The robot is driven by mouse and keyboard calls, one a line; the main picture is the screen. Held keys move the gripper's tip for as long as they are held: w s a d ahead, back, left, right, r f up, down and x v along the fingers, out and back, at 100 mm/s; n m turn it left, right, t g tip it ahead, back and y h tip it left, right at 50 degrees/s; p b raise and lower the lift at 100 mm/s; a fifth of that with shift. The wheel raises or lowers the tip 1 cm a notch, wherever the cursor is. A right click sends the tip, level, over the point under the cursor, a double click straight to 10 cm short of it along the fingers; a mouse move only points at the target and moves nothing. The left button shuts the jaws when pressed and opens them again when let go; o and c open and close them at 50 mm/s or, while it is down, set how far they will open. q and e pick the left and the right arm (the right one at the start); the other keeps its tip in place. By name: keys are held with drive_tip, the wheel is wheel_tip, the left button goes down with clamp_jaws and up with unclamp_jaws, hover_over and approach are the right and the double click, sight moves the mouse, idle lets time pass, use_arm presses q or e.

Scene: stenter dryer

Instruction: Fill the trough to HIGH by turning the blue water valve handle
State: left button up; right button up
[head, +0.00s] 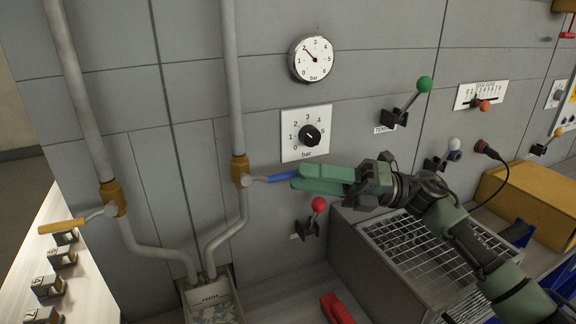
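The blue water valve handle (283,177) points right, nearly level, from a brass valve (240,171) on the right-hand pipe. My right gripper (297,179) comes in from the right with its green fingers close together around the handle's outer end. It looks shut on the handle, and the fingers hide the handle's tip. The trough (212,299) is at the bottom, below the two pipe outlets. A HIGH mark shows near its top; its water level is hard to make out. My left gripper is not in view.
A yellow handle (62,227) sits on the left pipe's valve. A red-knobbed lever (318,205) stands just below my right gripper. A pressure gauge (313,58) and a dial (309,135) are above. A metal grille box (400,250) is below my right arm.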

sight(289, 175)
drive_tip(key=x, duration=0.2)
drive_tip(key=shift+a+r+p, duration=0.2)
drive_tip(key=shift+a+p, duration=0.2)
drive_tip(key=shift+w+a, duration=0.1)
drive_tip(key=shift+a, duration=0.5)
clamp_jaws()
idle(0.6)
